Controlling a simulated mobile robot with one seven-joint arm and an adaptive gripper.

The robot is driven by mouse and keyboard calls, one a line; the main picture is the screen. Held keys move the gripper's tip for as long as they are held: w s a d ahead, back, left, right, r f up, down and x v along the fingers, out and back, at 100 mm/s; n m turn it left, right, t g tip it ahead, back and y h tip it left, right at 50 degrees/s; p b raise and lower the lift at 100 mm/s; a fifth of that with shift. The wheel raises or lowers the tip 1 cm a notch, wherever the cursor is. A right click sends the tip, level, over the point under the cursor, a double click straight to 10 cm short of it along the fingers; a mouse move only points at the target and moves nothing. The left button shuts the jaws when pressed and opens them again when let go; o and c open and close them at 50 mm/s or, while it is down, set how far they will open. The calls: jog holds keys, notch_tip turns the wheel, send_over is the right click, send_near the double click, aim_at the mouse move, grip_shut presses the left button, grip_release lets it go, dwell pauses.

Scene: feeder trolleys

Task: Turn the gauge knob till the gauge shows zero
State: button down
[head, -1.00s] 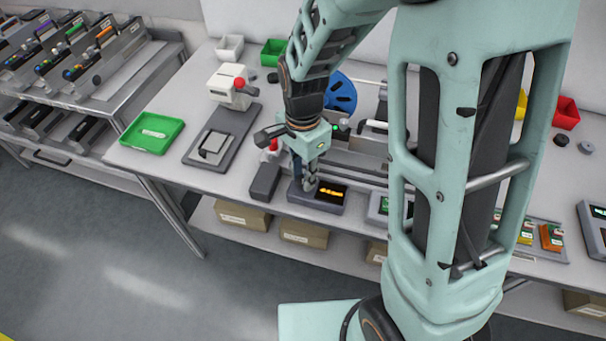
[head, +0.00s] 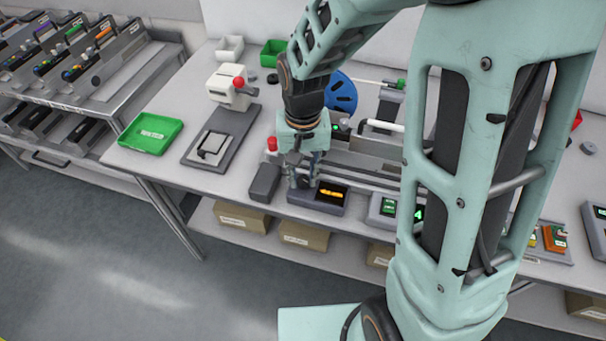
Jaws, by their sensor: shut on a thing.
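The gauge (head: 328,208) is a dark box near the front edge of the workbench, with a black display showing an orange reading too small to make out. My gripper (head: 304,184) points down at the left part of the gauge and is shut on the gauge knob. The knob is hidden between the fingers.
A dark block (head: 265,183) lies just left of the gauge, and a grey unit with a green display (head: 383,207) stands to its right. A white device with a red ball (head: 229,88), a green tray (head: 150,133) and a blue disc (head: 341,95) are on the bench.

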aim_at(303, 180)
jog(key=n, duration=0.4)
jog(key=shift+n, duration=0.3)
jog(key=n+p, duration=0.1)
jog(key=n, duration=0.3)
jog(key=shift+n, duration=0.3)
jog(key=c, duration=1.7)
grip_release()
notch_tip(303, 180, up, 12)
